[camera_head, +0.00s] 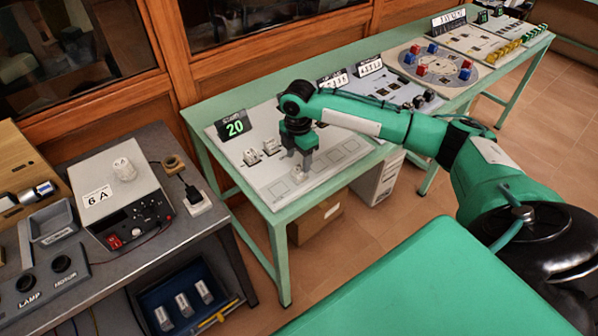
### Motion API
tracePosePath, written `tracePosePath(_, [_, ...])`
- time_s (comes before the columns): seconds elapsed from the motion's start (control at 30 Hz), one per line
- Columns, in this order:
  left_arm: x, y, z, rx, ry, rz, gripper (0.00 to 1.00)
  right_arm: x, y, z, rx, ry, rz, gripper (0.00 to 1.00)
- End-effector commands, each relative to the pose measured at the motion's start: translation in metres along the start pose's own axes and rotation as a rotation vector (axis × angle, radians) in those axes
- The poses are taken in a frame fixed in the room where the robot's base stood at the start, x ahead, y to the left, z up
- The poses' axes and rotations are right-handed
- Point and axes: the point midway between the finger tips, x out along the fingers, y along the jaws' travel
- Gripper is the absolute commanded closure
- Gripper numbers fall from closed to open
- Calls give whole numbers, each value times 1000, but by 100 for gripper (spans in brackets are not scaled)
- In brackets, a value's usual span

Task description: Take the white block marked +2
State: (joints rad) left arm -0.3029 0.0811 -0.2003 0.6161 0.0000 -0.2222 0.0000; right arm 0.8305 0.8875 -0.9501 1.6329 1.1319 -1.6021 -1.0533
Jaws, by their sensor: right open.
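Three small whitish blocks are on the white board (262,184) of the green table. One block (299,176) is directly below my right gripper (298,164). Two more blocks, one at the left (251,157) and one beside it (270,146), stand behind it near the display. Their marks are too small for me to read, so I cannot tell which is +2. My right gripper points down with its fingers apart, just above or around the front block; I cannot tell which. My left gripper is not in view.
A black display (234,125) reading 20 stands at the board's back left. Empty outlined squares (340,152) lie right of the gripper. A grey bench (150,141) with a box marked 6 A (118,195) is at the left. More exhibits, including a round board (438,64), stand farther right.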

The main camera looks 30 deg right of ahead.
Motion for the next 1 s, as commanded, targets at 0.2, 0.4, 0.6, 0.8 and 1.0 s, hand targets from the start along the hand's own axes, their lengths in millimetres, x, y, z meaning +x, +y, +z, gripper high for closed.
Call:
tracePosePath(0.2, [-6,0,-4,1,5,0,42,18,0,-1,1,1,-3,44])
tracePosePath(0.4, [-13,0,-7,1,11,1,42,47,0,-2,0,1,-1,44])
tracePosePath(0.6, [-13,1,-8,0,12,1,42,57,0,-2,-1,0,1,44])
tracePosePath(0.8, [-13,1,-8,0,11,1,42,56,0,-2,-1,0,1,57])
tracePosePath(1.0, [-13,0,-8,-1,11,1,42,56,0,-2,-1,0,1,92])
